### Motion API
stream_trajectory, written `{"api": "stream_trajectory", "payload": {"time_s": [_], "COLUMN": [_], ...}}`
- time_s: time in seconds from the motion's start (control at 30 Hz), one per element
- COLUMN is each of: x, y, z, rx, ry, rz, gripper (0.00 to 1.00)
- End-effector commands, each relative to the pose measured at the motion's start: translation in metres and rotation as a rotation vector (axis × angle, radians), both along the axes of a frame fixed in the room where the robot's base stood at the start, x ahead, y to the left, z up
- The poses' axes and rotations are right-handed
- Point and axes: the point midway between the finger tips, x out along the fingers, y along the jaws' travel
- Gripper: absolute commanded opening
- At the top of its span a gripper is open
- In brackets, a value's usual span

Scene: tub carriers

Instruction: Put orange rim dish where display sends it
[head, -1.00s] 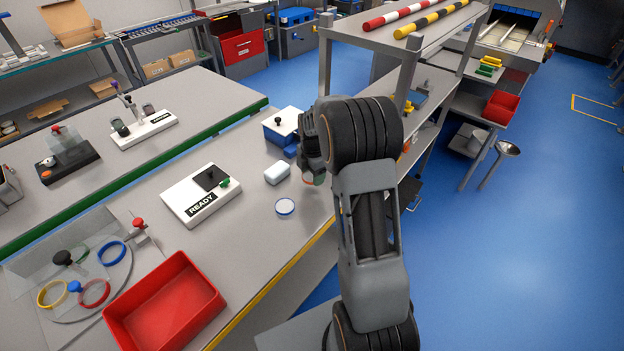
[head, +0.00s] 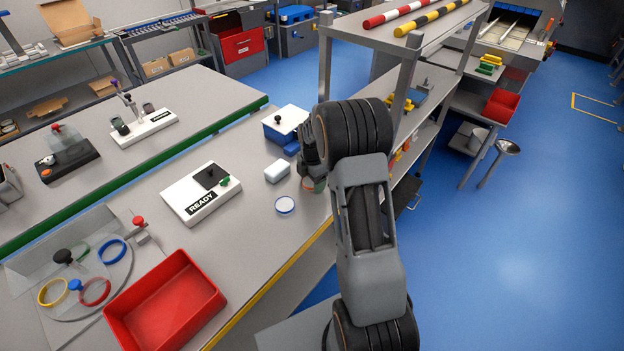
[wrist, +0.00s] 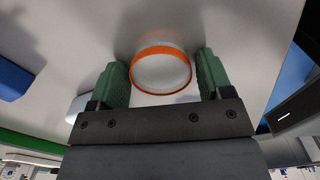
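The orange rim dish (wrist: 161,52) is round and white with an orange band, and sits between my gripper's green-padded fingers in the wrist view. A white box with a black pad (head: 185,203) on the bench carries a sign reading READY (head: 201,203).
A red tray (head: 130,303) and coloured rings (head: 112,250) lie at front left. A shelf rack (head: 325,70) stands behind my arm.

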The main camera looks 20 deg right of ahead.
Motion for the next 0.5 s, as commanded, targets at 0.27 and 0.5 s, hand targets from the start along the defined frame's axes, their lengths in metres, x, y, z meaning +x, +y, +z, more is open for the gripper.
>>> {"api": "stream_trajectory", "payload": {"time_s": [0.27, 0.5], "x": [0.000, 0.001], "y": [0.000, 0.000], "z": [0.000, 0.014], "rx": [0.000, 0.000], "ry": [0.000, -0.004], "rz": [0.000, 0.000], "gripper": [0.84, 0.84]}}
